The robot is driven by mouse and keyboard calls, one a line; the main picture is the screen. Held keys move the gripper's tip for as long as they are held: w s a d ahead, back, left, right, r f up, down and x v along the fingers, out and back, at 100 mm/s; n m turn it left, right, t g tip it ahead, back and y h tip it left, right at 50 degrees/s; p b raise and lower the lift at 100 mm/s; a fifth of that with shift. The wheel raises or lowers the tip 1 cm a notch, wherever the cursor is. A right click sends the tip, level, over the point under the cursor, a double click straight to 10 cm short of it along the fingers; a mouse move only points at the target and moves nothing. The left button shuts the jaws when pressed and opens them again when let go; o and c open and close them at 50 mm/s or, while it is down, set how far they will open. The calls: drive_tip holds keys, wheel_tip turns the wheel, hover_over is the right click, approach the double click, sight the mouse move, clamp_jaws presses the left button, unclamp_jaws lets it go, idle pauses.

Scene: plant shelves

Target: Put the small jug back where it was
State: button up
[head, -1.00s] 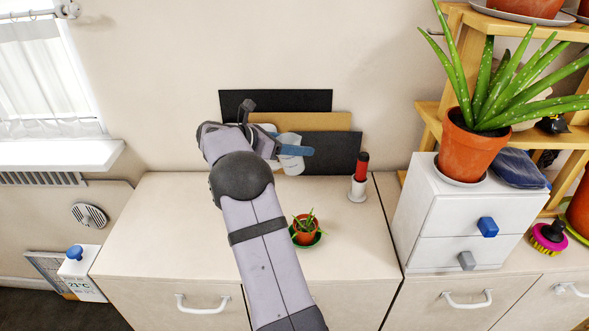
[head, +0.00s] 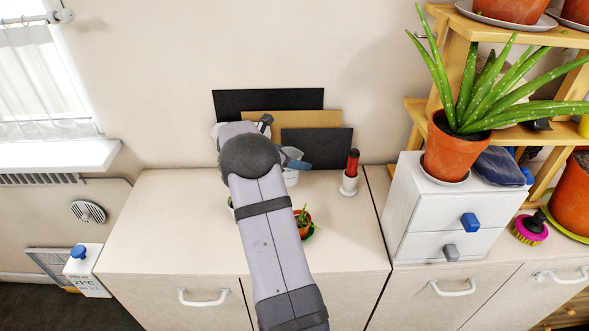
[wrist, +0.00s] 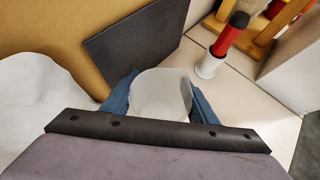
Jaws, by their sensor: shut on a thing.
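The small jug (wrist: 160,92) is whitish and translucent, and I see into its open top in the wrist view. My gripper (wrist: 162,100) is shut on it, with one blue finger on each side. In the head view, my arm hides most of the jug (head: 290,178), and a blue finger of my gripper (head: 295,161) shows above it. The jug is over the back of the cabinet top (head: 345,235), in front of the leaning boards. I cannot tell whether its base touches the surface.
A dark board (head: 318,148) leans on the wall behind. A red-handled tool stands in a white holder (head: 349,184) to the right. A small potted plant (head: 303,222) is partly behind my arm. A white drawer box (head: 440,215) stands further right.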

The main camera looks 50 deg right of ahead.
drive_tip(key=shift+f+p, duration=0.45)
drive_tip(key=shift+f, duration=1.65)
drive_tip(key=shift+f, duration=0.15)
drive_tip(key=o, duration=1.2)
drive_tip(key=shift+r, duration=0.2)
drive_tip(key=b+v, duration=0.2)
drive_tip(key=v, duration=1)
drive_tip(key=shift+b, duration=0.4)
